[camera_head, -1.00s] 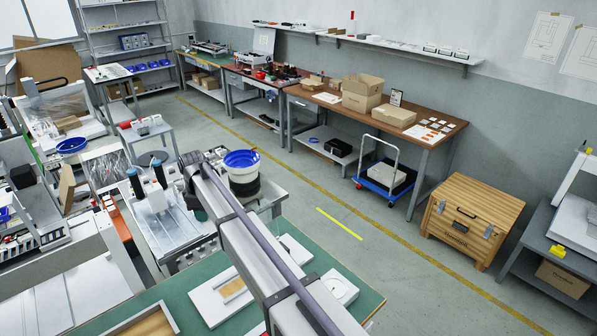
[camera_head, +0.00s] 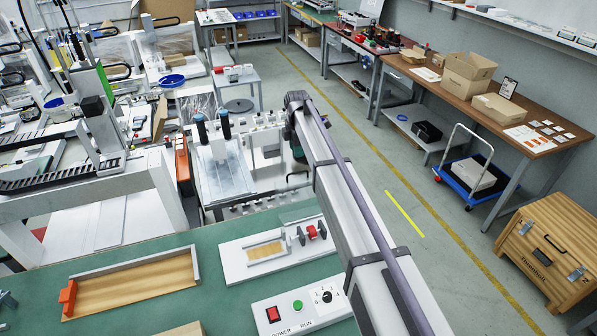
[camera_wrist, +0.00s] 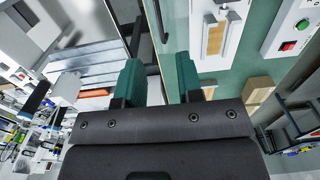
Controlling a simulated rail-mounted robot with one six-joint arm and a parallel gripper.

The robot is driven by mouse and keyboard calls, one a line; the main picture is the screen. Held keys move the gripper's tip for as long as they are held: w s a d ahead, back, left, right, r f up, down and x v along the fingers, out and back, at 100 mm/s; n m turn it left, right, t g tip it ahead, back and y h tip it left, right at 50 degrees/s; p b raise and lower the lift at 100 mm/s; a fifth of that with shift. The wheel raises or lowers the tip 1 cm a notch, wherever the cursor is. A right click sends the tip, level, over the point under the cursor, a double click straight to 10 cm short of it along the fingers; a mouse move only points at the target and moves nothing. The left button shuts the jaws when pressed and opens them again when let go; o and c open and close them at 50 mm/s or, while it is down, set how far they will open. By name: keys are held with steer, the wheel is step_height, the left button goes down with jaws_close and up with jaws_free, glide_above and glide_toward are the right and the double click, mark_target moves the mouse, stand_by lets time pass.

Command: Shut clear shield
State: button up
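My gripper (camera_wrist: 157,72) is open and empty in the wrist view, its two green fingers apart. What looks like the clear shield (camera_head: 300,212) is a faint see-through panel at the back of the white fixture (camera_head: 236,262) in the head view. Its exact outline and angle are hard to tell. In the wrist view a thin dark handle-like bar (camera_wrist: 160,22) shows beyond the fingers, left of the fixture (camera_wrist: 196,38); I cannot tell whether it belongs to the shield. The fingers look apart from the bar.
The fixture stands on a green table (camera_head: 225,300). A white control box (camera_head: 298,308) with red and green buttons lies in front of it. A wooden tray (camera_head: 135,285) is at left. A machine with a metal plate (camera_head: 222,170) stands behind the table.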

step_height(320, 180, down, 10)
steer(key=b, duration=0.8)
steer(key=shift+r, duration=0.35)
steer(key=shift+c, duration=0.5)
jaws_close()
